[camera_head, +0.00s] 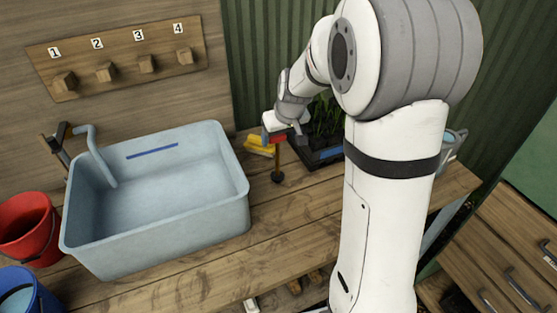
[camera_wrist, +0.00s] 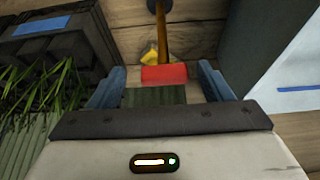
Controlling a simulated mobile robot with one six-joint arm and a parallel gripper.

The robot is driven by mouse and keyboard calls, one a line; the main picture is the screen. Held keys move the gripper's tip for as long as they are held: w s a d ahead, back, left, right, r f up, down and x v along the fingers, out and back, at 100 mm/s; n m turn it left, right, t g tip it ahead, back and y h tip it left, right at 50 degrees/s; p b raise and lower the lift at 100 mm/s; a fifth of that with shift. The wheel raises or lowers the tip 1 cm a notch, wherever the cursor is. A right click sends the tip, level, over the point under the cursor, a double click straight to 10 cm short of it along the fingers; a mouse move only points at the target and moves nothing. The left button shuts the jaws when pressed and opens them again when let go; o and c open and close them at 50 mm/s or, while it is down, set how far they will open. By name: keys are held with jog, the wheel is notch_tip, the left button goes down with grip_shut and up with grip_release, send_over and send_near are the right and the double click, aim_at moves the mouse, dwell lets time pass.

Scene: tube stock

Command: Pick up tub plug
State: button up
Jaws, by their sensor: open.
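The tub plug looks like a wooden stick with a red top (camera_head: 277,140) and a dark round foot (camera_head: 278,177). It stands upright on the wooden bench, just right of the grey tub (camera_head: 240,205). In the wrist view its red top (camera_wrist: 163,74) lies between the blue finger pads, and its shaft (camera_wrist: 161,40) runs up to the dark foot at the top edge. My gripper (camera_head: 285,136) is open around the red top, with a gap on each side (camera_wrist: 160,82). I cannot tell whether the top touches the palm.
A yellow object (camera_head: 259,147) lies just behind the plug. A black planter with green plants (camera_head: 300,150) stands close on the right. The tub's wall is close on the left. Red (camera_head: 28,228) and blue (camera_head: 25,290) buckets are at far left. Numbered pegs hang on the wall.

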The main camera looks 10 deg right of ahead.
aim_at(276, 142)
jog(key=x, duration=0.4)
jog(key=shift+w+a+p, duration=0.15)
jog(key=shift+a+p, duration=0.1)
jog(key=shift+p, duration=0.05)
jog(key=c, duration=1.4)
jog(key=shift+c, duration=0.2)
